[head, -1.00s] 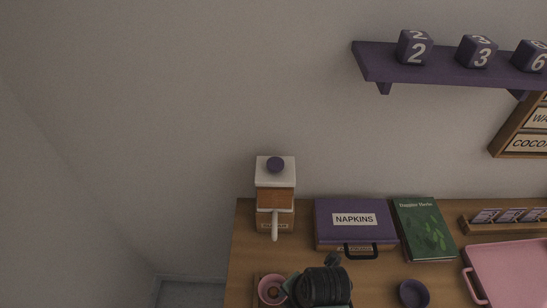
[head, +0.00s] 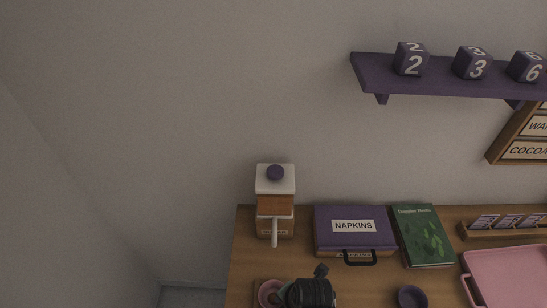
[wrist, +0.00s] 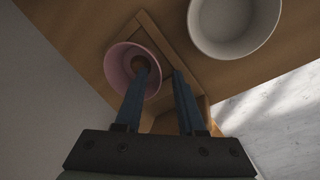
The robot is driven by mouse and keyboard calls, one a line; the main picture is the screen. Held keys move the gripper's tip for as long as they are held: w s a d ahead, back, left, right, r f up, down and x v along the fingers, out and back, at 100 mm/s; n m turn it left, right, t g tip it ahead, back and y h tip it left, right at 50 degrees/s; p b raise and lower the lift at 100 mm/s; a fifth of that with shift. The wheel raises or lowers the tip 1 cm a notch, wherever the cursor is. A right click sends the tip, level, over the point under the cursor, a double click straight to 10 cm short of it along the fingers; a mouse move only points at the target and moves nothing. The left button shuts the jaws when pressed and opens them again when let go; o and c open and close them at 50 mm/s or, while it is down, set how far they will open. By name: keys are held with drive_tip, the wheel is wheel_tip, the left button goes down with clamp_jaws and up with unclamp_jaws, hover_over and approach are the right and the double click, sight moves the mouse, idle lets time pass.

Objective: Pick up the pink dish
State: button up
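The pink dish (head: 267,291) sits at the front left of the wooden counter in the head view, partly hidden by my arm. In the wrist view the round pink dish (wrist: 113,72) lies on a square wooden board or tray (wrist: 150,25). My gripper (wrist: 160,72) is open, its two dark blue fingers apart. The left finger overlaps the inside of the dish, and the dish's right rim shows between the fingers. I cannot tell whether a finger touches it. My fingertips are hidden in the head view.
A pale bowl (wrist: 234,22) stands close to the dish in the wrist view. Behind on the counter are a grinder-like box (head: 275,205), a purple napkins case (head: 354,230) and a green book (head: 424,236). A purple cup (head: 412,297) and pink tray (head: 505,275) are to the right.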

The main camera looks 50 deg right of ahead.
clamp_jaws()
idle(1.3)
